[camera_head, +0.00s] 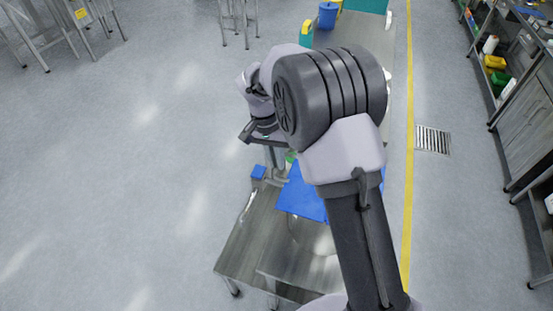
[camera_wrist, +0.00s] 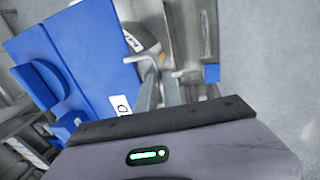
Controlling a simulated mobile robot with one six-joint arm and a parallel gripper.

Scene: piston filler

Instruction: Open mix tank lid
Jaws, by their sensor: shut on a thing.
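The mix tank lid (camera_wrist: 143,36) is a grey rounded cover with a white "M" label, at the top middle of the wrist view beside a large blue panel (camera_wrist: 85,55). My gripper (camera_wrist: 158,82) is shut on what looks like the lid's pale handle (camera_wrist: 146,62), at the near side of the lid. The exact contact is small and blurred. In the head view my arm hides the lid and most of the tank; the blue panel shows in part below my arm.
A grey workbench (camera_head: 245,235) stands under the machine. A small blue block (camera_head: 258,172) is at its left edge. A white "D" label (camera_wrist: 121,106) is on the blue panel's corner. Open floor (camera_head: 120,190) lies to the left; shelving (camera_head: 525,120) stands at the right.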

